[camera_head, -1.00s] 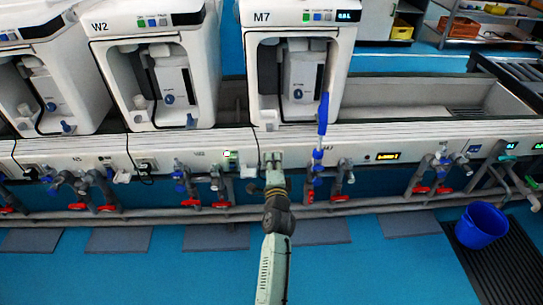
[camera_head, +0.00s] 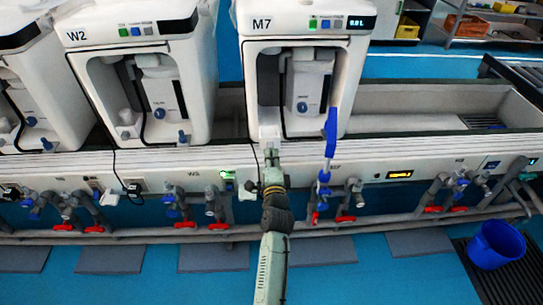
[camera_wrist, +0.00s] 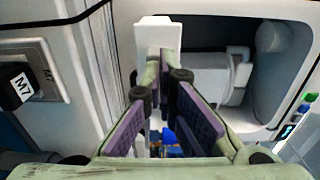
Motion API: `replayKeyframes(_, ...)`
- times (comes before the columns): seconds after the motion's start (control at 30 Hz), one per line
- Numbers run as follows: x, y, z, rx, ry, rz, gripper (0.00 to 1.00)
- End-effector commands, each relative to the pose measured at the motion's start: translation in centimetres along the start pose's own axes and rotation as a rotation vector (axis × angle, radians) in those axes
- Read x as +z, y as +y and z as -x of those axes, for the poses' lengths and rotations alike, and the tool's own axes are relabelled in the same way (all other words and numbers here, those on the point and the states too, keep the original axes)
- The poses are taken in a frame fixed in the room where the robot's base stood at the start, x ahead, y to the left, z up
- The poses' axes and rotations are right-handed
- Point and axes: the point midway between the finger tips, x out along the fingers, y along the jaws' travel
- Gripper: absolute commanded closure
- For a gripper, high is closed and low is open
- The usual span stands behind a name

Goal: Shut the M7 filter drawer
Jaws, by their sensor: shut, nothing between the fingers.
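The M7 machine (camera_head: 304,22) is a white unit with an open front bay. A white block-like part (camera_head: 268,130), which looks like the filter drawer, stands at the lower left of that bay. It also shows in the wrist view as a white upright piece (camera_wrist: 158,32) just beyond my fingers. My gripper (camera_head: 270,153) points at it from the front, below the bay. In the wrist view my gripper (camera_wrist: 164,62) is shut and empty, its tips close to the white piece. I cannot tell whether they touch, or how far the drawer stands out.
A blue-handled upright tool or valve (camera_head: 330,135) stands just right of my gripper. Pipes with red-handled valves (camera_head: 346,219) run along the front. The W2 machine (camera_head: 130,35) stands to the left. A blue bucket (camera_head: 496,245) stands at right.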

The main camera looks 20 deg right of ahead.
Motion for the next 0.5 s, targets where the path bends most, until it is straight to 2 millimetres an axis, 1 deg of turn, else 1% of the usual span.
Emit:
replayKeyframes(0.27,0.0,0.0,0.0,0.000,0.000,0.000,1.00)
replayKeyframes(0.33,0.0,0.0,-0.3,0.000,0.000,0.000,1.00)
replayKeyframes(0.43,0.0,-0.1,-1.6,0.000,-0.002,0.001,1.00)
replayKeyframes(0.5,0.0,-0.2,-3.2,-0.002,-0.001,0.001,1.00)
